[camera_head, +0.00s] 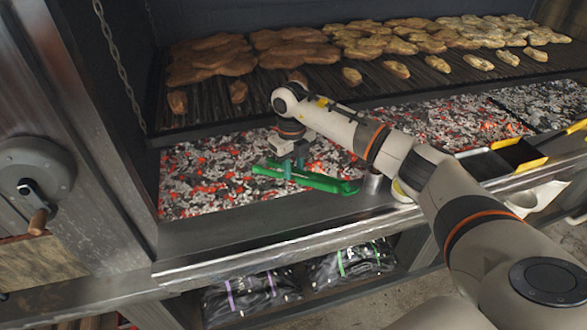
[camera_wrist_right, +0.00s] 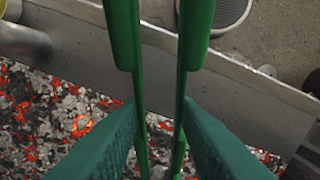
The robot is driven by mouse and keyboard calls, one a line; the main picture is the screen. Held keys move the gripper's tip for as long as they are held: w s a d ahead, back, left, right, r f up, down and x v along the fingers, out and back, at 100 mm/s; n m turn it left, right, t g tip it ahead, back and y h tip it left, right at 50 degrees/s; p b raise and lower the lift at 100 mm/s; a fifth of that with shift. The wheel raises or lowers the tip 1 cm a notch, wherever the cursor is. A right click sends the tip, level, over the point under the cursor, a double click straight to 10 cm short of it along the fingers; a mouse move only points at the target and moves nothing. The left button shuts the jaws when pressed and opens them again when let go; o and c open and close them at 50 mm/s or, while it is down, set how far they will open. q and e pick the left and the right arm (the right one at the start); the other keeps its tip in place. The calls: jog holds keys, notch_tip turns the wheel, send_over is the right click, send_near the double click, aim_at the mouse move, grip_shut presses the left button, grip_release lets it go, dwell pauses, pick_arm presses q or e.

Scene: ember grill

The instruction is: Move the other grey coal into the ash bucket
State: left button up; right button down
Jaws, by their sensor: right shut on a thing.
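My right gripper (camera_head: 294,165) is shut on green tongs (camera_head: 325,182), low over the front of the ember bed (camera_head: 200,180). In the right wrist view the tongs (camera_wrist_right: 122,35) run between my gripper's teal fingers (camera_wrist_right: 160,130). Their two arms stand slightly apart. Grey and glowing red coals fill the bed; I cannot single out the task's grey coal. A small pale spot (camera_wrist_right: 160,172) shows at the tong ends, too small to name. I cannot identify the ash bucket with certainty. My left gripper is out of view.
A metal cylinder (camera_head: 373,184) stands on the front ledge (camera_head: 235,238), right of the tongs. Dark trays with yellow edges (camera_head: 518,154) sit farther right. Food lies on the grate (camera_head: 335,88) behind. Bags (camera_head: 250,298) lie on the shelf below. A chain (camera_head: 118,65) hangs at left.

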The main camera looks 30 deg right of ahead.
aim_at(325, 186)
jog(key=shift+r, duration=0.15)
jog(key=s+p, duration=0.2)
jog(key=s, duration=0.1)
jog(key=s+d+r+p, duration=0.1)
jog(key=s, duration=0.3)
jog(key=s+r+p, duration=0.1)
jog(key=s+p, duration=0.1)
jog(key=s, duration=0.2)
jog(key=shift+s+d+r+p, duration=0.15)
jog(key=shift+d+r+p, duration=0.05)
jog(key=shift+r+p, duration=0.1)
jog(key=s, duration=0.2)
jog(key=shift+s+d+r+p, duration=0.1)
jog(key=shift+s+r+p, duration=0.1)
jog(key=shift+s+p, duration=0.15)
